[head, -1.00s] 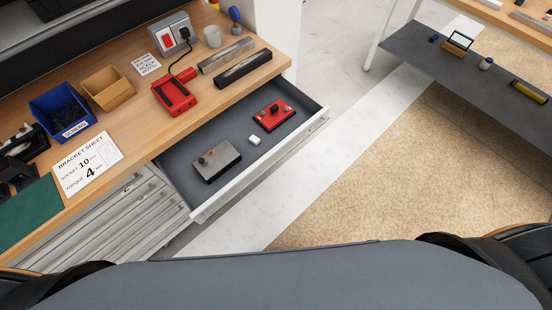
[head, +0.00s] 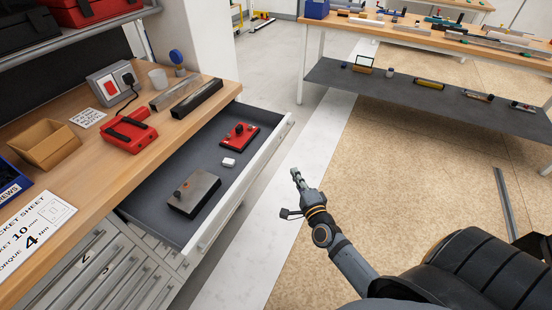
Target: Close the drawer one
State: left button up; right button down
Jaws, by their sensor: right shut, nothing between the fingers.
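The open top drawer (head: 158,207) sticks out from under the wooden bench at the left. Its pale front panel (head: 240,188) faces the floor at the right. Inside lie a grey box with a dark knob (head: 194,192), a red box with dark knobs (head: 240,135) and a small white block (head: 229,162). My right gripper (head: 297,177) is shut and empty, in the air to the right of the drawer front and apart from it. My left gripper is not in view. Any number on the open drawer's front is hidden; a lower drawer shows a 2.
The wooden bench (head: 92,177) carries a red device (head: 130,130), a tan bin (head: 44,146), a socket box (head: 111,84) and a mug. Closed drawers (head: 92,271) lie below. Another bench with a grey lower shelf (head: 440,105) stands at the back right. The floor between is clear.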

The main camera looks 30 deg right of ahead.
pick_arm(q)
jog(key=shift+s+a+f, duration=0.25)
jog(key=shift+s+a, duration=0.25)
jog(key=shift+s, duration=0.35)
pick_arm(e)
jog(key=w+a, duration=0.1)
jog(key=w, duration=0.9)
jog(key=shift+w+a, duration=0.35)
jog(key=shift+w, duration=0.05)
